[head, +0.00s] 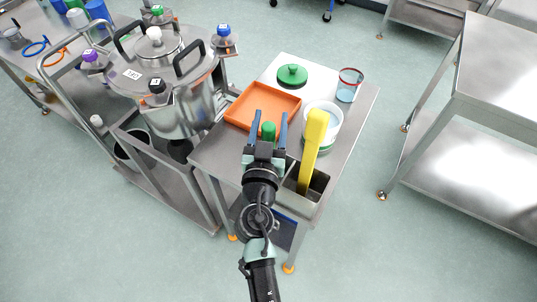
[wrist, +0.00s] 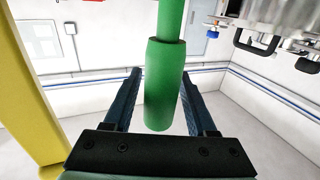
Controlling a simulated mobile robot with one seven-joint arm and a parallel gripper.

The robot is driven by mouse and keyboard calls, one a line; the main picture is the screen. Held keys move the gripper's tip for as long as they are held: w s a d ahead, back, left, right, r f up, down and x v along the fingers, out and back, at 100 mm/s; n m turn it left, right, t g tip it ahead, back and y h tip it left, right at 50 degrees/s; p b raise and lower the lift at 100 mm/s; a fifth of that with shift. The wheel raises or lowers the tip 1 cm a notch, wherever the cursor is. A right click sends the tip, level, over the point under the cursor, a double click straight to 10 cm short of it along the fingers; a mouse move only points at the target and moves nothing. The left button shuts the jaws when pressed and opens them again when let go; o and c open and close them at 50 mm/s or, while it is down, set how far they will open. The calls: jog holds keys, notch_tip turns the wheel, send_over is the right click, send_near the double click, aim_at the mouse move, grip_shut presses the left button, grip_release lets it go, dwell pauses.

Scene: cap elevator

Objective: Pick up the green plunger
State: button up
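The green plunger shows in the wrist view as a thick green handle (wrist: 164,95) on a thinner rod that runs out of the top of the picture. In the head view only a short green piece of it (head: 268,130) shows between my fingers. My gripper (head: 269,120) is open, with one dark blue finger on each side of the handle. In the wrist view the fingers (wrist: 160,76) stand apart, with a visible gap on both sides of the handle. The plunger's lower end is hidden in both views.
A yellow paddle (head: 313,140) stands upright close right of my gripper. A white bucket (head: 335,128), orange tray (head: 243,107), green round lid (head: 292,75) and red-rimmed beaker (head: 348,84) share the steel table (head: 345,148). A large steel pot (head: 170,85) stands left.

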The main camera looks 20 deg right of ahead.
grip_shut()
dwell(1.2)
